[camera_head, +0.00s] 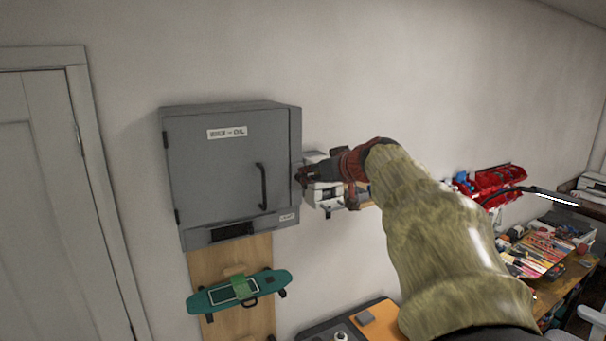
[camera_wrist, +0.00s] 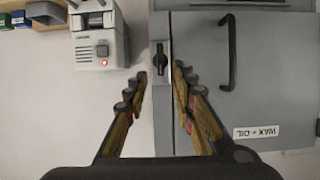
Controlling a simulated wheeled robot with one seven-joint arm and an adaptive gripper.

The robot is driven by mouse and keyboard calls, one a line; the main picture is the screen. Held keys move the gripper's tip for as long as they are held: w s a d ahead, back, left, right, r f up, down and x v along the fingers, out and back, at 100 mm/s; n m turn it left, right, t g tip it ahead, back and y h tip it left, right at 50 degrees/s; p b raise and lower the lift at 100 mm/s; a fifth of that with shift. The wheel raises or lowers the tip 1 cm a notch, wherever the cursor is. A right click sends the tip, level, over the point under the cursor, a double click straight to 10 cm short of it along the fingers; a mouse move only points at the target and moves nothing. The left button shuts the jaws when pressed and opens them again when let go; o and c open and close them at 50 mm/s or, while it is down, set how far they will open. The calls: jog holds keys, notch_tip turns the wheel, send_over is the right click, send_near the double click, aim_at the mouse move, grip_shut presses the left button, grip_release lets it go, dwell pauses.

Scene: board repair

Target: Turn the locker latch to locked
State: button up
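The grey locker (camera_head: 225,170) hangs on the wall with its door shut; a black bar handle (camera_head: 262,186) is on the door's right side. In the wrist view, which is upside down, the locker (camera_wrist: 270,75) fills the right side with its handle (camera_wrist: 229,52). The small dark latch (camera_wrist: 160,60) sits on the locker's edge strip and looks lengthwise in line with that strip. My gripper (camera_wrist: 160,72) is open, its fingertips on either side of the strip just short of the latch. In the head view my gripper (camera_head: 302,175) is at the locker's right edge and hides the latch.
A white device (camera_wrist: 97,40) with a red light is mounted close beside the locker. A teal skateboard (camera_head: 238,291) hangs below on a wooden panel. Red bins (camera_head: 490,182) and a cluttered bench (camera_head: 540,250) are at right.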

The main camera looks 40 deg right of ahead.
aim_at(307, 175)
jog(key=p+x, duration=0.1)
jog(key=x, duration=0.4)
jog(key=shift+r, duration=0.1)
jog(key=c, duration=0.3)
grip_shut()
